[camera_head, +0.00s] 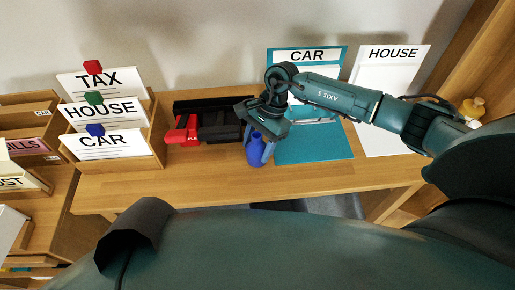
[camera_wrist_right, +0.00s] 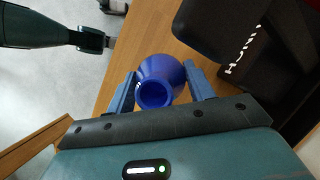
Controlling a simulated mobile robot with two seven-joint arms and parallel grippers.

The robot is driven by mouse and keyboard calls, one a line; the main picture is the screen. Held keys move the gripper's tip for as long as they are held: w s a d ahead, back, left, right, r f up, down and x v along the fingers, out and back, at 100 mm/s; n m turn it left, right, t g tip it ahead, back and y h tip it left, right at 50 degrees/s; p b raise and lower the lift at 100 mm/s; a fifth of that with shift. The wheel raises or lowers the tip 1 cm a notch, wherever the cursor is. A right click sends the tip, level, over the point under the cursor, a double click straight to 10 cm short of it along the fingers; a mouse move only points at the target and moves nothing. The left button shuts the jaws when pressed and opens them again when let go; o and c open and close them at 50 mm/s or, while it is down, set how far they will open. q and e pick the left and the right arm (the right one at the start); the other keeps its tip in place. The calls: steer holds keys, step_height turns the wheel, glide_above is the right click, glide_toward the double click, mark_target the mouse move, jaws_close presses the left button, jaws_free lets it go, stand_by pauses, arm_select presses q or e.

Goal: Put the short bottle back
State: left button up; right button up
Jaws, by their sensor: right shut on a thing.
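A small blue bottle (camera_head: 253,153) is between the fingers of my right gripper (camera_head: 262,150), at the front of the wooden desk beside the black tray. The right gripper is shut on it. In the right wrist view the bottle's round open mouth and sloping shoulder (camera_wrist_right: 158,82) show between the two blue fingers. I cannot tell whether its base touches the desk. A teal arm end at the top left of the right wrist view looks like my left gripper (camera_wrist_right: 108,42); its fingers are too unclear to read.
A black tray (camera_head: 222,107) with a red item (camera_head: 182,130) stands left of the bottle. A teal CAR folder (camera_head: 315,148) and white HOUSE sheet (camera_head: 390,125) lie right. A wooden holder (camera_head: 154,135) bears TAX, HOUSE and CAR cards. The desk's front strip (camera_head: 200,180) is clear.

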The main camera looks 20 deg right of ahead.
mark_target(257, 151)
step_height(257, 151, down, 2)
steer(key=shift+f+p, duration=0.25)
steer(key=shift+p, duration=0.05)
steer(key=shift+w+f, duration=0.2)
steer(key=shift+f, duration=0.15)
steer(key=shift+f, duration=0.15)
steer(key=o, duration=1.1)
